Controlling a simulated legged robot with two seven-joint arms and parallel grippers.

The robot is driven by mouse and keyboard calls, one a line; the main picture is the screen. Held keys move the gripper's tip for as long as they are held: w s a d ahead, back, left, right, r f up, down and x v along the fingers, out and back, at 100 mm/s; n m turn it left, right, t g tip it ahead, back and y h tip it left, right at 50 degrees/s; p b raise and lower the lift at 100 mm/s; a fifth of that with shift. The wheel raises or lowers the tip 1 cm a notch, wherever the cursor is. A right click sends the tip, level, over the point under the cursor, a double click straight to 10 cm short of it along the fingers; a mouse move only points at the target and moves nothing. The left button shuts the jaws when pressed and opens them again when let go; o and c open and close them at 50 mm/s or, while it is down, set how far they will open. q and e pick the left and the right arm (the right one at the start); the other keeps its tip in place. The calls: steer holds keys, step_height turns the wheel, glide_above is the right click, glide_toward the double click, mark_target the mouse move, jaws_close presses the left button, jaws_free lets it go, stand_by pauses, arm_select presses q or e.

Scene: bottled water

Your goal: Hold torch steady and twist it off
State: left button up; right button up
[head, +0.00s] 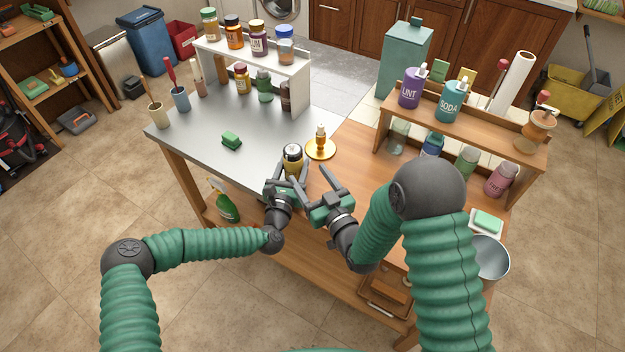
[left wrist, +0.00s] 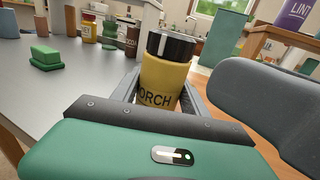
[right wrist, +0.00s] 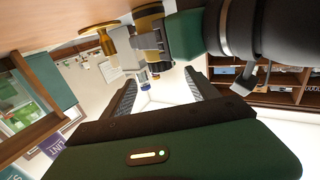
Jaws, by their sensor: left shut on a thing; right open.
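The torch (head: 293,162) is a yellow cylinder with a black cap, upright at the seam of the grey and wooden tops. In the left wrist view the torch (left wrist: 160,85) shows part of its name on the label. My left gripper (head: 287,178) is shut on its body, with the cap free above the fingers. My right gripper (head: 312,181) is open and empty, just right of the torch and left gripper. In the right wrist view its spread fingers (right wrist: 163,88) have nothing between them; the torch (right wrist: 148,24) is beyond them at the top.
Bottle shelves stand at the back left (head: 301,72) and right (head: 378,138).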

steer(key=shift+s+d, duration=0.3)
steer(key=shift+s, duration=0.35)
arm_select(q)
steer(key=o, duration=1.3)
steer(key=shift+o, duration=0.2)
